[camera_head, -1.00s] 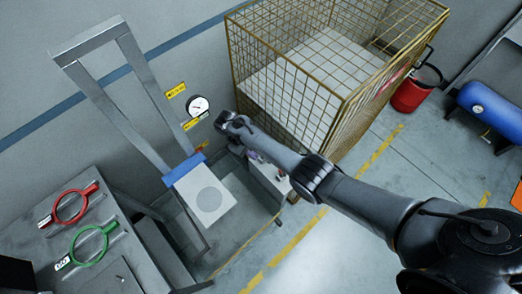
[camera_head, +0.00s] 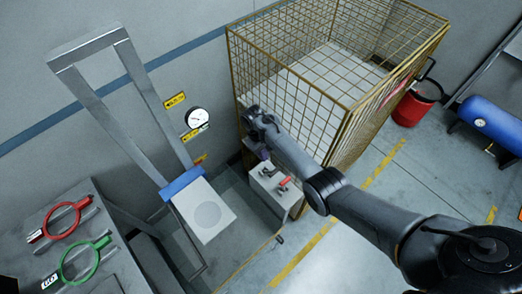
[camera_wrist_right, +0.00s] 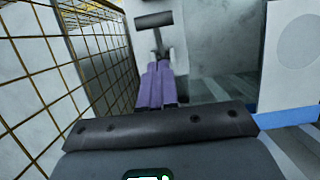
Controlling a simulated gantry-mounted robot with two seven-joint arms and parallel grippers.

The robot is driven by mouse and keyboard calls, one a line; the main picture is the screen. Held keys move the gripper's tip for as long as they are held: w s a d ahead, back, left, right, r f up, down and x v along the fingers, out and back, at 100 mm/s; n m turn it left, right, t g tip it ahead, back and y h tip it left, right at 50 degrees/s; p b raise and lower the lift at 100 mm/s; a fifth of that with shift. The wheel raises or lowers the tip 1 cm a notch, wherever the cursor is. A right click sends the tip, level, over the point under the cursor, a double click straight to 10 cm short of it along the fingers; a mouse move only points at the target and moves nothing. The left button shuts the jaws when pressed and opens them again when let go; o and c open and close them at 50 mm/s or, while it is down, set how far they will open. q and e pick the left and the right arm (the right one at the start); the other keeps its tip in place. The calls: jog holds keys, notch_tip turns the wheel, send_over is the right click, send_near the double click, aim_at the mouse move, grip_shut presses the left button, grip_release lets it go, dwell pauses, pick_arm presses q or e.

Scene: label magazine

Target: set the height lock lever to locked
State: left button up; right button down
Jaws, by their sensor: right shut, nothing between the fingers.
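A pale box (camera_head: 272,198) stands on the floor beside the cage. A lever with a red handle (camera_head: 284,183) and a dark lever (camera_head: 268,172) are on its top; I cannot tell from any marking which is the height lock lever. My right gripper (camera_head: 264,155) is at the box's back left, partly hidden by my wrist. In the right wrist view its purple fingers (camera_wrist_right: 156,84) are shut and empty. A grey T-shaped handle (camera_wrist_right: 154,20) shows just beyond the fingertips; I cannot tell whether they touch. My left gripper is not in view.
A yellow wire cage (camera_head: 340,125) stands close against my right arm's far side. A tilted white plate (camera_head: 190,212) with a blue edge is at the left of the box. A table (camera_head: 120,275) holds a red ring (camera_head: 77,206) and a green ring (camera_head: 103,241).

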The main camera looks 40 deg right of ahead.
aim_at(274, 172)
pick_arm(q)
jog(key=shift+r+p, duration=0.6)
jog(key=shift+p, duration=0.45)
pick_arm(e)
jog(key=shift+s+d+f, duration=0.1)
jog(key=shift+s+f, duration=0.6)
jog(key=shift+s, duration=0.25)
jog(key=shift+s+d+f, duration=0.1)
jog(key=shift+s+f, duration=0.55)
jog(key=shift+s, duration=0.3)
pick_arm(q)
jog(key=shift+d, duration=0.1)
pick_arm(e)
jog(key=shift+a, duration=0.15)
